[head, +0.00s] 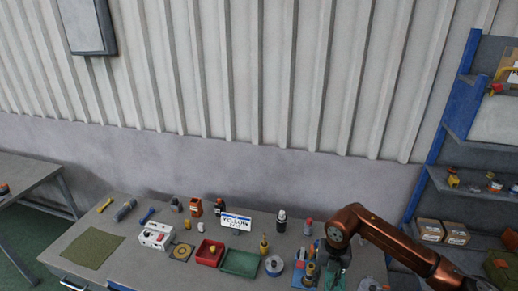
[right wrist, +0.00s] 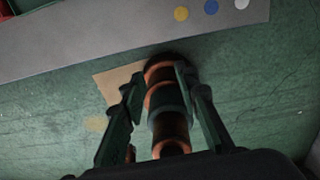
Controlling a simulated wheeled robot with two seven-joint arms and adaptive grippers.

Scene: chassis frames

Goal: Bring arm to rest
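My right arm comes in from the right in the head view, with its copper elbow raised over the table's right end. Its dark green gripper (head: 336,262) hangs near the table's front right, beside a blue and red stand with tools (head: 304,274). In the right wrist view the two fingers of the right gripper (right wrist: 165,100) stand apart. A copper and dark ringed shape shows between them, coloured like my own arm links; its distance is unclear. No held object is seen. My left arm and gripper are out of view.
The workbench (head: 135,268) carries a green mat (head: 88,248), a white switch box (head: 156,236), a red bin (head: 210,253), a green tray (head: 240,263), and a sign (head: 236,221). A blue shelf rack (head: 437,150) stands at the right. Green floor (right wrist: 270,100) shows below.

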